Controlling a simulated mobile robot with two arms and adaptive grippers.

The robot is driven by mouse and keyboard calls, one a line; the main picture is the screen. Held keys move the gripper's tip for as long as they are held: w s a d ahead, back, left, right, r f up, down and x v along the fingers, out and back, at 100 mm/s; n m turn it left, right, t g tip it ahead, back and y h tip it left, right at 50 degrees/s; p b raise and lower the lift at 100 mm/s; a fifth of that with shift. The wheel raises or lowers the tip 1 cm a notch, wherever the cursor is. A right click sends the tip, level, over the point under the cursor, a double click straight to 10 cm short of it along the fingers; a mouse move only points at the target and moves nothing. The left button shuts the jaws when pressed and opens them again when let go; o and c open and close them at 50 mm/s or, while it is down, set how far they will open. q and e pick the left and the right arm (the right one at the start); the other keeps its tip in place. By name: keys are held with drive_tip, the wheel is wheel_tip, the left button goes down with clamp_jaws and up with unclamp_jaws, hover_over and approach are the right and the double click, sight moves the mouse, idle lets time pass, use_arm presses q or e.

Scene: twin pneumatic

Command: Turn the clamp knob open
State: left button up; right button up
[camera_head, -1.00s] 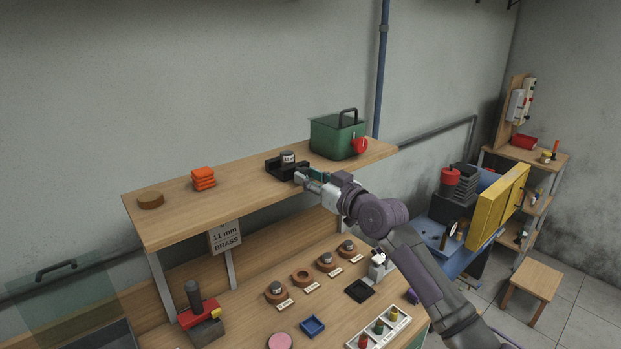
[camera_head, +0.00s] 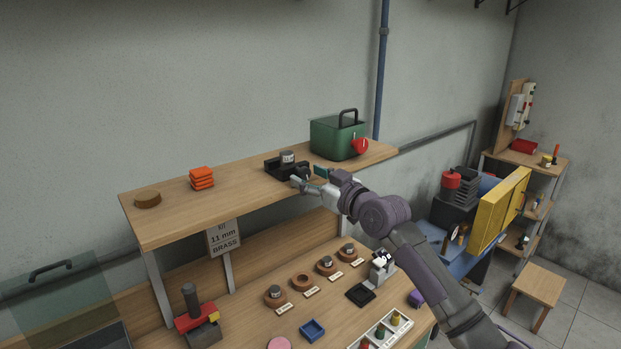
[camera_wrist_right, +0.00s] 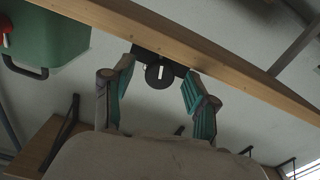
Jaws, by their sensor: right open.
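The clamp (camera_head: 278,169) is a black block on the upper shelf, with a small grey labelled cylinder (camera_head: 287,157) in it. In the right wrist view its clamp knob (camera_wrist_right: 160,74) is a round black disc with a pale upright mark, by the shelf's edge. My right gripper (camera_head: 309,177) is open at the clamp's front right. In the wrist view its teal-padded fingers stand either side of the knob, with gaps on both sides. Whether the knob lies fully between the pads in depth cannot be told. My left gripper is not in view.
The wooden shelf (camera_head: 235,195) runs under the clamp. The bench below holds several small parts.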

drive_tip(key=v, duration=1.2)
